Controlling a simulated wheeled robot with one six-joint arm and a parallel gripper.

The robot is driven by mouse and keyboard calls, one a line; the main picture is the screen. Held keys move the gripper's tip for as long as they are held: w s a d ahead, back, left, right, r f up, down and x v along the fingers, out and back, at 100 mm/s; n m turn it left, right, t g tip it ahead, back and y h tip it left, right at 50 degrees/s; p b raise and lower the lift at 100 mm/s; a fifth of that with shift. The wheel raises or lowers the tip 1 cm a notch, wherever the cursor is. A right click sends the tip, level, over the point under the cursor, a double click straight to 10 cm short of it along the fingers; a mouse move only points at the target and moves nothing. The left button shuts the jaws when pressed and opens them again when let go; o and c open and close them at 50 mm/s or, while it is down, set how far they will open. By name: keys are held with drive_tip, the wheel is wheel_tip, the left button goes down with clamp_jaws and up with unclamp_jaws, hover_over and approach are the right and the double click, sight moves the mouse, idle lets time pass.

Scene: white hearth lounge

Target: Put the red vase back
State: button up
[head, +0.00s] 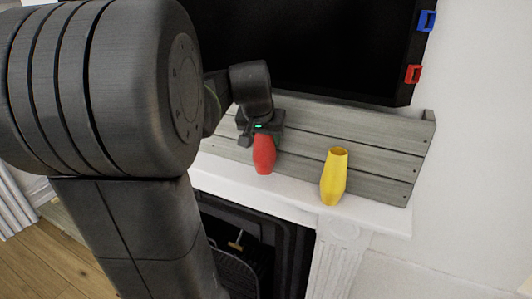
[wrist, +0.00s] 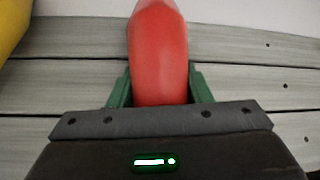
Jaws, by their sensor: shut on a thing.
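The red vase (head: 264,156) is upright at the white mantel shelf (head: 291,199), in front of grey wooden boards. My gripper (head: 260,135) is at its top, coming from above and behind, and is shut on it. In the wrist view the red vase (wrist: 158,52) stands between the two green fingers of my gripper (wrist: 160,88). I cannot tell whether its base touches the shelf. The vase's upper end is hidden by my gripper.
A yellow vase (head: 333,178) stands on the mantel to the right; its edge also shows in the wrist view (wrist: 12,25). Grey boards (head: 375,150) back the shelf. A black screen (head: 310,45) with blue (head: 427,21) and red (head: 413,74) clips hangs above. A fireplace (head: 250,235) is below.

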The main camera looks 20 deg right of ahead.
sight(266, 150)
wheel_tip(266, 150, down, 3)
drive_tip(key=shift+r+b, duration=0.1)
drive_tip(key=shift+b, duration=1)
drive_tip(key=shift+f+b, duration=0.3)
drive_tip(key=shift+f, duration=0.1)
drive_tip(key=shift+w+d, duration=0.25)
drive_tip(key=shift+s+a, duration=0.15)
drive_tip(key=shift+f, duration=0.2)
drive_tip(key=o, duration=1.3)
